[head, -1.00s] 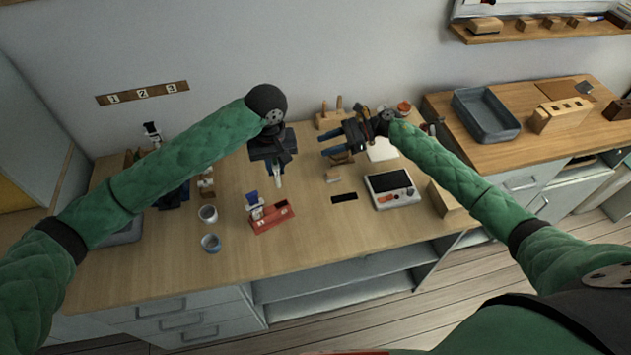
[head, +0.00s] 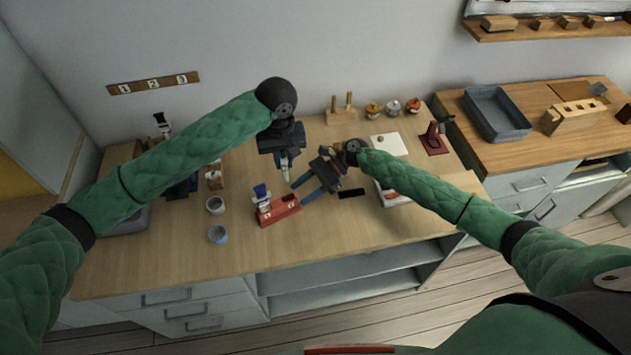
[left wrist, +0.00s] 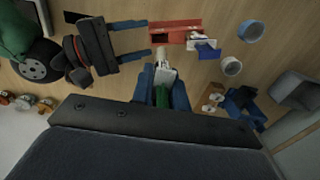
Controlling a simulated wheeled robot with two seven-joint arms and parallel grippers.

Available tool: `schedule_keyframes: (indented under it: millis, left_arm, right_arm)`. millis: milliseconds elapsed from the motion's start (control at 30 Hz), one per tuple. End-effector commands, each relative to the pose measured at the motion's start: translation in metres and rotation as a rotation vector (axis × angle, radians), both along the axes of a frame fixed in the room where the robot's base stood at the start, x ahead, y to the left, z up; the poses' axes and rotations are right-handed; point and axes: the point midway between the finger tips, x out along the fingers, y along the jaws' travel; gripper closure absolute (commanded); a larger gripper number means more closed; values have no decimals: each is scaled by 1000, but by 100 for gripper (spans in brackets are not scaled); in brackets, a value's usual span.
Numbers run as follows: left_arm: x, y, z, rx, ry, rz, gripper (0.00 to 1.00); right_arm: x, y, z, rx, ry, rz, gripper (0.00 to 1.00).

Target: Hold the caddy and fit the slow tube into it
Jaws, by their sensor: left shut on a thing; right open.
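The red caddy (head: 279,211) lies on the bench; it also shows in the left wrist view (left wrist: 176,36). A white tube with a blue cap (head: 262,193) stands in its left part, and its right part looks empty. My left gripper (head: 285,168) is shut on a pale tube with a green part (left wrist: 163,82), above the bench behind the caddy. I cannot read a label on it. My right gripper (head: 299,192) is open, with its blue fingers at the caddy's right end. I cannot tell whether they touch it.
A white cup (head: 215,205) and a blue cup (head: 218,235) stand left of the caddy. A dark slot (head: 351,193) and a device (head: 392,197), partly hidden by my right arm, lie to the right. A wooden peg stand (head: 342,110) and several small jars stand at the back.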

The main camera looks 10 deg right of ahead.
Motion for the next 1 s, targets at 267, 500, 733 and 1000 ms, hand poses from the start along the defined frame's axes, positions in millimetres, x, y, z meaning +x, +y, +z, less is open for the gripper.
schedule_keyframes:
  millis: [267, 500, 733, 1000]
  left_arm:
    - [0, 0, 0, 0, 0, 0, 100]
    - [0, 0, 0, 0, 0, 0, 100]
    - [0, 0, 0, 0, 0, 0, 100]
    - [0, 0, 0, 0, 0, 0, 100]
  right_arm:
    - [-10, 33, -14, 0, 1, 0, 52]
    - [-13, 44, -19, 0, 1, -1, 52]
    - [-14, 45, -19, 0, 1, -1, 52]
    - [-14, 45, -19, 0, 1, -1, 97]
